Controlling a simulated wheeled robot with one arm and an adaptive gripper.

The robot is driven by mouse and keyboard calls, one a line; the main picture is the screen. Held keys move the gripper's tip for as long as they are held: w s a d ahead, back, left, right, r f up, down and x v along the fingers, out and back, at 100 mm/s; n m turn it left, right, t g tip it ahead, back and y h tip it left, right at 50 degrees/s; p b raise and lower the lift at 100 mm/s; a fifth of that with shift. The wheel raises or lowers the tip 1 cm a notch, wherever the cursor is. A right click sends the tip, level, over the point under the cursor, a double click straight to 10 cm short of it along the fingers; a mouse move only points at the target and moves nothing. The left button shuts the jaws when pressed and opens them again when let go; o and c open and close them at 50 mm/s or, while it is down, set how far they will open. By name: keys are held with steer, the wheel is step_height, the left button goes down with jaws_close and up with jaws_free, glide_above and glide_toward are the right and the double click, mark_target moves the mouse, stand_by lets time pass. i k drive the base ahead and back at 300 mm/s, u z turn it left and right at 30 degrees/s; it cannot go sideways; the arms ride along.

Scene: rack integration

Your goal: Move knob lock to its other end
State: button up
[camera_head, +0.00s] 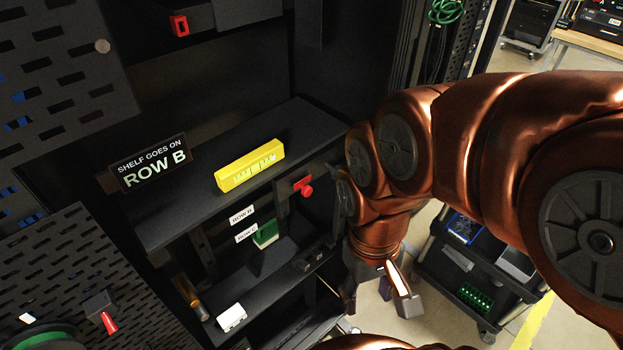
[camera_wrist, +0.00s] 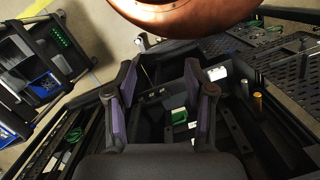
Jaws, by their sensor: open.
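A red knob (camera_head: 303,186) sits on a dark bracket at the right front of the shelf with the yellow block. Another red part (camera_head: 180,26) is on the upper rack, and a red handle (camera_head: 108,322) is at lower left. I cannot tell which one is the knob lock. My gripper (camera_head: 378,298) hangs in front of the rack, lower and to the right of the shelf knob, apart from it. In the wrist view my gripper (camera_wrist: 160,68) is open, with nothing between its fingers. No red knob can be made out in that view.
A yellow block (camera_head: 250,166) lies on the rack shelf (camera_head: 185,212) beside a "ROW B" sign (camera_head: 152,164). A green block (camera_head: 265,234) and a white block (camera_head: 231,317) are lower in the rack. A dark cart (camera_head: 440,265) stands to the right. Perforated panels flank the left.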

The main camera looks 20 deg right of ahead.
mark_target(306, 192)
steer(key=z, duration=1.45)
steer(key=k, duration=1.15)
steer(key=u, duration=1.5)
steer(key=i, duration=0.5)
steer(key=u, duration=0.05)
